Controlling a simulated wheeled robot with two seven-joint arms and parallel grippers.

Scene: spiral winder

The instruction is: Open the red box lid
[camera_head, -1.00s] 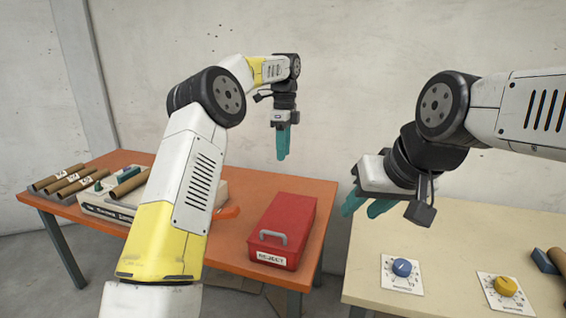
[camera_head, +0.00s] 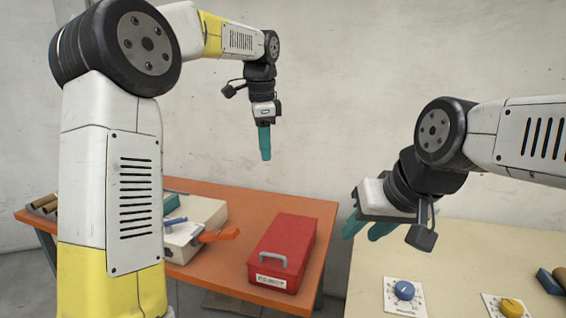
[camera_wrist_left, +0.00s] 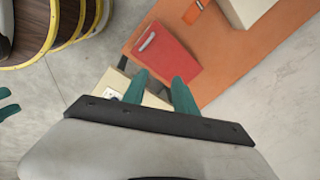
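The red box (camera_head: 283,248) stands on the orange table with its lid down. A grey handle (camera_head: 273,260) and a white label are on its near end. It also shows in the left wrist view (camera_wrist_left: 168,52), past the fingertips, with the handle (camera_wrist_left: 147,41) at its left. My left gripper (camera_head: 265,158) points down, well above the table and behind the box in the picture. Its teal fingers (camera_wrist_left: 160,82) are apart and empty. My right gripper (camera_head: 364,229) hangs over the left edge of the pale table, right of the box, fingers apart and empty.
The orange table (camera_head: 255,205) also carries a pale machine (camera_head: 200,215) with an orange part (camera_head: 219,235), left of the box. The pale table (camera_head: 455,258) at right holds a blue knob (camera_head: 404,290) and a yellow knob (camera_head: 512,307). A gap separates the tables.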

